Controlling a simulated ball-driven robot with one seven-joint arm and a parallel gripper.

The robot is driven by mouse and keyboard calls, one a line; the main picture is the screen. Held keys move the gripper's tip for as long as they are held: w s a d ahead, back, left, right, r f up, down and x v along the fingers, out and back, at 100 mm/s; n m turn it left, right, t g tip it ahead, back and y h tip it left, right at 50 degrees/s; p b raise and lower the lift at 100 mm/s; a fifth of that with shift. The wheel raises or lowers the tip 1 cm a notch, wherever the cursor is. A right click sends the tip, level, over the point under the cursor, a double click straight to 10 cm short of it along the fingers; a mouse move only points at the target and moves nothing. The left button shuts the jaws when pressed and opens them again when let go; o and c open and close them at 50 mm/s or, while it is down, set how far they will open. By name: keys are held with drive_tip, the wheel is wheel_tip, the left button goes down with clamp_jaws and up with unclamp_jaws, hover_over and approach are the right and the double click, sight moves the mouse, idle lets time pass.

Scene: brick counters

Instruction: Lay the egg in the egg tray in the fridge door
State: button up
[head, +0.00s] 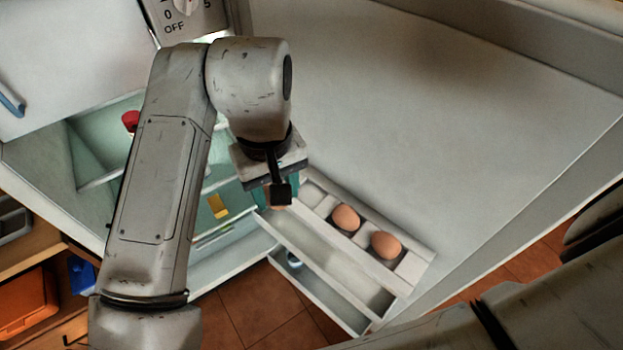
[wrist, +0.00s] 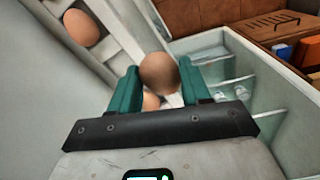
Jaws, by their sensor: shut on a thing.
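My gripper (head: 281,193) is over the left end of the egg tray in the fridge door. In the wrist view its green fingers (wrist: 160,66) are shut on a brown egg (wrist: 158,73); in the head view this egg is mostly hidden behind the gripper. The pale egg tray (head: 411,268) holds two brown eggs, one near its middle (head: 345,217) and one further right (head: 386,245). An empty cup (head: 314,194) shows at its left.
An open door bin (head: 340,272) runs alongside the tray. The fridge interior (head: 92,155) is open at left, with a yellow item (head: 218,206) and a red item (head: 131,121). An orange box (head: 27,300) sits in a wooden unit at lower left.

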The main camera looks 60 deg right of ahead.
hover_over(312, 197)
drive_tip(key=shift+w+p, duration=0.1)
drive_tip(key=shift+p, duration=0.25)
drive_tip(key=shift+a+f+b, duration=0.2)
drive_tip(key=shift+f+b, duration=0.2)
drive_tip(key=shift+f, duration=0.8)
wheel_tip(312, 197, down, 4)
drive_tip(key=shift+d+f+b, duration=0.1)
drive_tip(key=shift+f+b, duration=0.1)
drive_tip(key=shift+b, duration=0.45)
drive_tip(key=shift+d+f, duration=0.15)
drive_tip(key=shift+f+p, duration=0.4)
drive_tip(key=shift+p, duration=0.35)
